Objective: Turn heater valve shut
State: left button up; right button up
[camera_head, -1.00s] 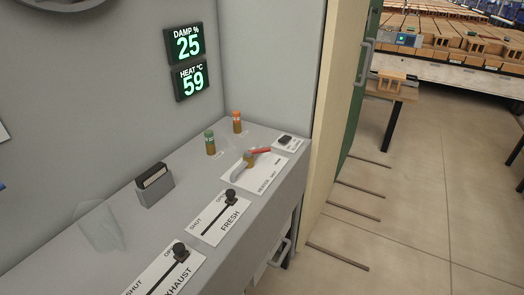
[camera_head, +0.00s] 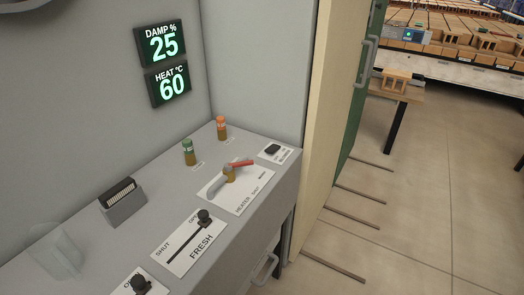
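The heater valve (camera_head: 229,173) stands on a white plate (camera_head: 243,199) marked HEATER, with SHUT and another, unreadable mark. It has a brass body and a lever with a red grip (camera_head: 241,163) that points right and slightly away from me, and a grey pipe curving toward the front left. The lever does not point along the SHUT mark as far as I can see. The heat display (camera_head: 168,83) reads 60 and the damp display (camera_head: 161,42) reads 25. Neither of my grippers is in view.
A FRESH slider (camera_head: 204,217) and a second slider (camera_head: 139,285) lie nearer on the grey bench. A green door (camera_head: 362,90) and open floor lie right.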

aim_at(228, 166)
jog(key=i+l+u, duration=0.2)
jog(key=u, duration=0.2)
jog(key=i+l+u, duration=0.15)
jog(key=l+u, duration=0.2)
jog(key=i+l+u, duration=0.15)
jog(key=l+u, duration=0.25)
jog(key=l, duration=0.1)
